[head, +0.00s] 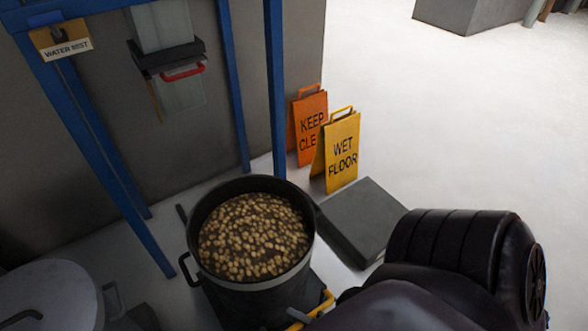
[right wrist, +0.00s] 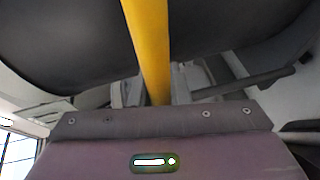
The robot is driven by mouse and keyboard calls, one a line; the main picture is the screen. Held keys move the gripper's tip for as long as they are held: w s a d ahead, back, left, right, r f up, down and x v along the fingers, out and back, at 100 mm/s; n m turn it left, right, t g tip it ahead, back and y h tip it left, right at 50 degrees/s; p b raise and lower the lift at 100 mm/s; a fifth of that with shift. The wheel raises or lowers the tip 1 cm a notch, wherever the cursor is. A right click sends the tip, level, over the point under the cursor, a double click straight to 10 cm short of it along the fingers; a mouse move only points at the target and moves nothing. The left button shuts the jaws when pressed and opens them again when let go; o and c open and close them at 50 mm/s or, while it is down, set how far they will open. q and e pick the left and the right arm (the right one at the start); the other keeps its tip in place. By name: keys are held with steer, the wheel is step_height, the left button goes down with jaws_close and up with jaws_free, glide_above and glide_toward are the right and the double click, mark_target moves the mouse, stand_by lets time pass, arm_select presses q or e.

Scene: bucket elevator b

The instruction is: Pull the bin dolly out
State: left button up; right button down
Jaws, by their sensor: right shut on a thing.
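A dark round bin (head: 262,297) filled with tan, potato-like lumps stands upright at the bottom centre of the head view. A dark base, which appears to be the dolly, shows only partly beneath it. A yellow bar (head: 322,303) rises at the bin's lower right, and it also shows in the right wrist view (right wrist: 146,40). My right gripper (right wrist: 155,95) is shut on this yellow bar, close beside the bin. In the head view my right arm hides most of the gripper. My left gripper is not in view.
Blue posts (head: 276,90) stand behind the bin. An orange sign (head: 308,115), a yellow wet floor sign (head: 342,150) and a low grey slab (head: 365,220) stand to its right. A grey lidded drum (head: 55,290) is at lower left. Pale floor lies open at upper right.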

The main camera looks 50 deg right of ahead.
steer(key=shift+s, duration=0.1)
steer(key=c, duration=1.4)
jaws_free()
steer(key=shift+o, duration=0.2)
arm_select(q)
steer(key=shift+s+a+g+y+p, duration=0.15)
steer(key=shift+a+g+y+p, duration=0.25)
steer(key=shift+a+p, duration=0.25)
arm_select(e)
steer(key=v, duration=0.7)
steer(key=shift+s, duration=0.35)
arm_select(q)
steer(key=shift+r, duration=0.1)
arm_select(e)
steer(key=shift+d, duration=0.15)
